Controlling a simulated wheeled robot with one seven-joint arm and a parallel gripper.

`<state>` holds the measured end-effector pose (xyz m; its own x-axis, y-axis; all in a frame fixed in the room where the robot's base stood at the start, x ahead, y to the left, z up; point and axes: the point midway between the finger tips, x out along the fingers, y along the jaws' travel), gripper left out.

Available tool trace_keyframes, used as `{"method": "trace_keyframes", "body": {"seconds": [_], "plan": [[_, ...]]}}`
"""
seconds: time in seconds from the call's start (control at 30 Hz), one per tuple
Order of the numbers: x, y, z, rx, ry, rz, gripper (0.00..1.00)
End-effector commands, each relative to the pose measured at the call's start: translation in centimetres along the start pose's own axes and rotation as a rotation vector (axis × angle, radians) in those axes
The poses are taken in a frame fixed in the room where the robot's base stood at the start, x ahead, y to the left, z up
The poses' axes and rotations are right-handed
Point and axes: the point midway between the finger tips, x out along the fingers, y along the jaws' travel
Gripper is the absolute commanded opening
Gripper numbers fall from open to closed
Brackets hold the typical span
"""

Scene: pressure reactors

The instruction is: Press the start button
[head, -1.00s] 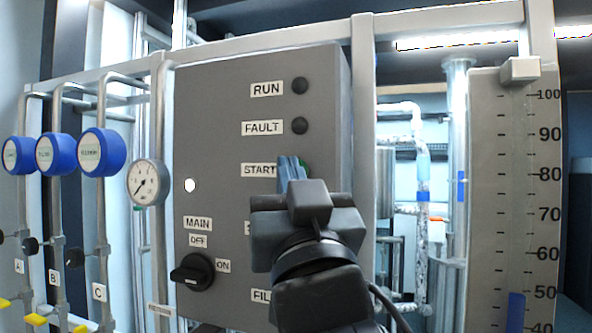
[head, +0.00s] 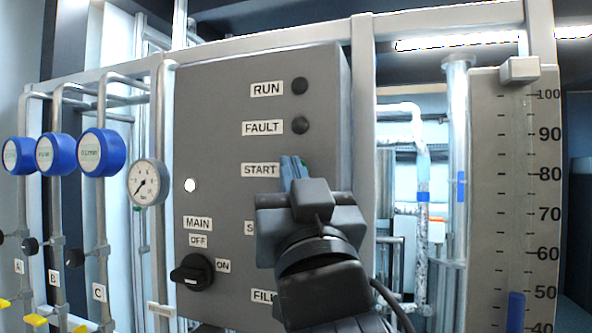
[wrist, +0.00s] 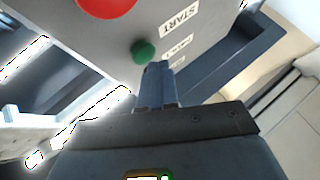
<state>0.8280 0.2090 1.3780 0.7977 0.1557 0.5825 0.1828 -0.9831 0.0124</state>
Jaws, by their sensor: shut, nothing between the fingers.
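The green start button (wrist: 144,51) shows in the wrist view beside the START label (wrist: 179,18). My gripper (head: 292,160) is shut and empty. Its blue-grey fingertips (wrist: 156,68) are right by the button's edge in the wrist view. I cannot tell whether they touch it.
The grey control panel (head: 215,120) carries RUN (head: 299,86) and FAULT (head: 300,125) lamps, both dark. The black MAIN switch (head: 192,272) sits lower left. A large red button (wrist: 105,4) is near the start button.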

Motion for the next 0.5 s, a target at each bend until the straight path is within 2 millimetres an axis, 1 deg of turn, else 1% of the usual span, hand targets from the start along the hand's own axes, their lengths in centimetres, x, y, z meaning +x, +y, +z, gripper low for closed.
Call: {"method": "trace_keyframes", "body": {"seconds": [0.5], "plan": [[0.38, 0.29, 0.26, -0.001, 0.0, 0.001, 0.0]]}}
